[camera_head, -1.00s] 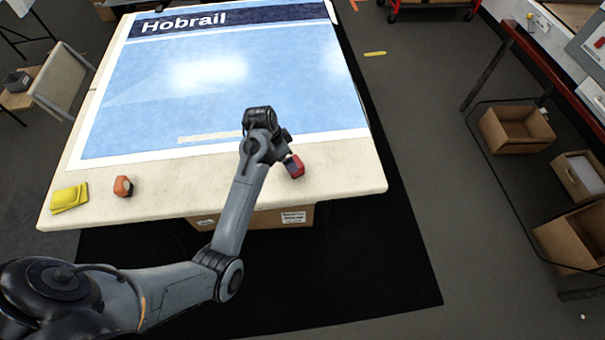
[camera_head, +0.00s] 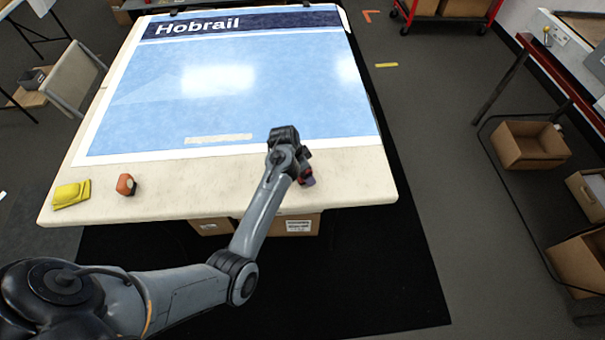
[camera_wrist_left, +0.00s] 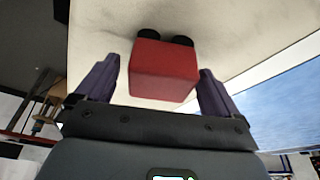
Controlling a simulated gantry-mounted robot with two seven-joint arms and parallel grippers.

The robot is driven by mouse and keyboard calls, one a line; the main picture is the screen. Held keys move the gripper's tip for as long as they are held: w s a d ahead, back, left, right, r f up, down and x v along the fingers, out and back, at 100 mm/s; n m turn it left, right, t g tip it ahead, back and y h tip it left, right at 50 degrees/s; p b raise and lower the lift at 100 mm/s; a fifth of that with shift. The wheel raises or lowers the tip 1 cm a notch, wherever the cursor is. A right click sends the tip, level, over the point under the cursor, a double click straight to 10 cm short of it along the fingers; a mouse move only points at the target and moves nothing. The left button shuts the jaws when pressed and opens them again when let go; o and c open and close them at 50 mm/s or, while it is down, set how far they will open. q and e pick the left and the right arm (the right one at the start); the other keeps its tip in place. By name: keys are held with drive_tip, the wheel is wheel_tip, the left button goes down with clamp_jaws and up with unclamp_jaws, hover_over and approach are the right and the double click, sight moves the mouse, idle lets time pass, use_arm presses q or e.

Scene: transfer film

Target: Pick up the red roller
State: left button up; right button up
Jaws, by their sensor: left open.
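The red roller (camera_wrist_left: 163,70) shows in the left wrist view as a red block with two dark round parts at its far end, on the pale tabletop. My left gripper (camera_wrist_left: 160,67) is open, with one purple finger on each side of the roller. I see gaps between the fingers and the block's sides. In the head view my left gripper (camera_head: 308,179) is low over the near right part of the table (camera_head: 358,182). There the roller is mostly hidden behind the gripper. My right gripper is not in view.
A blue printed sheet marked "Hobrail" (camera_head: 235,95) covers most of the table. An orange object (camera_head: 126,185) and a yellow folded cloth (camera_head: 72,193) lie at the near left. The tabletop between them and my arm is clear. Cardboard boxes (camera_head: 527,146) stand on the right.

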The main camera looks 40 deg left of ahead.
use_arm(q)
drive_tip(key=shift+w+d+f, duration=0.1)
drive_tip(key=shift+w+f, duration=0.05)
drive_tip(key=shift+f, duration=0.4)
drive_tip(key=shift+c, duration=0.4)
drive_tip(key=c, duration=1.1)
drive_tip(key=shift+o, duration=0.2)
drive_tip(key=shift+r, duration=0.1)
